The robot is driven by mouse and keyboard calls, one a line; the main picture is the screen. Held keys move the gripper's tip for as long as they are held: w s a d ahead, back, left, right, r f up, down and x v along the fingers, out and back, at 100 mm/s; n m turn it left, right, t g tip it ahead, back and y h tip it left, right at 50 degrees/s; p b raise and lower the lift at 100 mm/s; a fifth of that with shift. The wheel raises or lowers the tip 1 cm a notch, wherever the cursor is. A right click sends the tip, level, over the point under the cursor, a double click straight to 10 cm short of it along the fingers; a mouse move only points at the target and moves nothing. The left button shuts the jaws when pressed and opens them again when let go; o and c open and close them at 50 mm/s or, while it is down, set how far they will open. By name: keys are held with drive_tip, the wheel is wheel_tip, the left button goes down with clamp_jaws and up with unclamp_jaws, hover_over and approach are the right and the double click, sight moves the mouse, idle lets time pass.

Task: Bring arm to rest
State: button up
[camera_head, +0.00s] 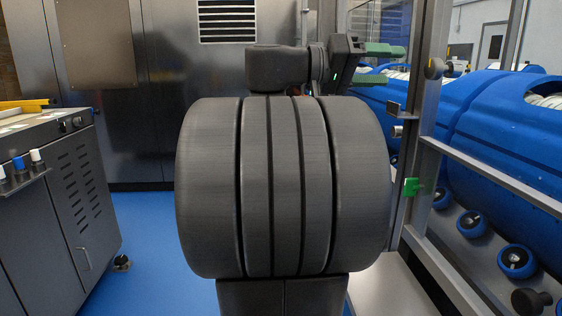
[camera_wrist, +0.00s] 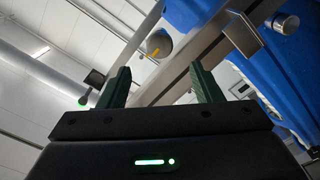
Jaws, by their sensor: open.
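My gripper (camera_head: 385,64) shows at the upper middle right of the head view, beyond the large dark arm link that fills the centre. Its two green fingers point to the right and stand apart, with nothing between them. In the wrist view the gripper (camera_wrist: 162,88) is also open and empty, its dark green fingers wide apart. The arm is folded up close in front of the head camera, and the link hides much of the scene behind it.
Blue tubs (camera_head: 490,125) stand at right behind a metal frame post (camera_head: 430,100) close to my gripper. Small blue wheels (camera_head: 515,261) lie below them. A grey cabinet (camera_head: 55,200) stands at left. Blue floor (camera_head: 160,240) is clear between the cabinet and my arm.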

sight(429, 69)
drive_tip(key=d, duration=0.5)
drive_tip(key=d+b, duration=0.1)
drive_tip(key=d, duration=0.2)
drive_tip(key=shift+w+r, duration=0.1)
drive_tip(key=shift+w, duration=0.15)
drive_tip(key=shift+a+r+n+p, duration=0.2)
drive_tip(key=shift+n+p, duration=0.6)
drive_tip(key=shift+p, duration=0.3)
drive_tip(key=n+p, duration=0.6)
drive_tip(key=p, duration=0.1)
drive_tip(key=shift+n, duration=0.3)
drive_tip(key=n+p, duration=0.5)
drive_tip(key=p, duration=0.3)
drive_tip(key=n+p, duration=0.2)
drive_tip(key=shift+f+p, duration=0.15)
drive_tip(key=shift+p, duration=0.25)
drive_tip(key=shift+f+n, duration=0.1)
drive_tip(key=shift+n, duration=0.2)
drive_tip(key=shift+f, duration=0.1)
drive_tip(key=shift+p, duration=0.3)
